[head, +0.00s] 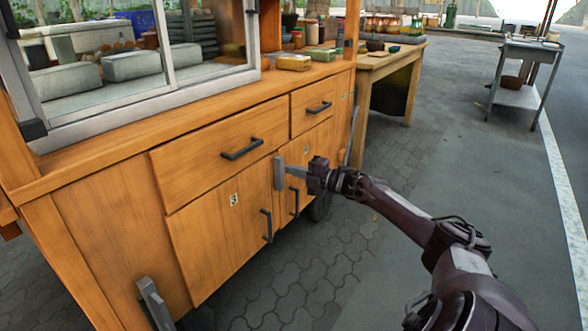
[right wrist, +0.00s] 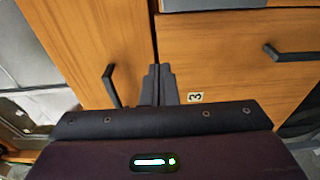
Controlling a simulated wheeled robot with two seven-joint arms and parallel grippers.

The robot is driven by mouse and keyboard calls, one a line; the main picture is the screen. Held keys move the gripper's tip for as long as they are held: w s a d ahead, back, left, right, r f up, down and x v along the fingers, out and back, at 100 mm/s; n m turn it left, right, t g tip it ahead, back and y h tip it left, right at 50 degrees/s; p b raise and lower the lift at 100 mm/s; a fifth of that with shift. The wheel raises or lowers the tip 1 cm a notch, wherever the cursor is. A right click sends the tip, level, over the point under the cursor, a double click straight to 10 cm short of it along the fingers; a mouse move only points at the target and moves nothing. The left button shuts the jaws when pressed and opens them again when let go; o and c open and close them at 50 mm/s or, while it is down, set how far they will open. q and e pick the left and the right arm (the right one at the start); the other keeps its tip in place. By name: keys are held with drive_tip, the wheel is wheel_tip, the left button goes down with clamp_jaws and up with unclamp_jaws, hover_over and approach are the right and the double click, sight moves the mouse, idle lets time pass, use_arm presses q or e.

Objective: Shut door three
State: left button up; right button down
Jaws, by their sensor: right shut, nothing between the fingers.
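My left gripper is not in view.
Two drawers, the left one (head: 215,150) wider, sit above the doors. A grey bar (head: 155,305) stands at the lower left. The paved floor (head: 330,270) in front is clear.

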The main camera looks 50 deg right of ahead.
drive_tip(key=s+d, duration=0.5)
drive_tip(key=d, duration=0.2)
drive_tip(key=shift+s+d, duration=0.25)
drive_tip(key=shift+d, duration=0.1)
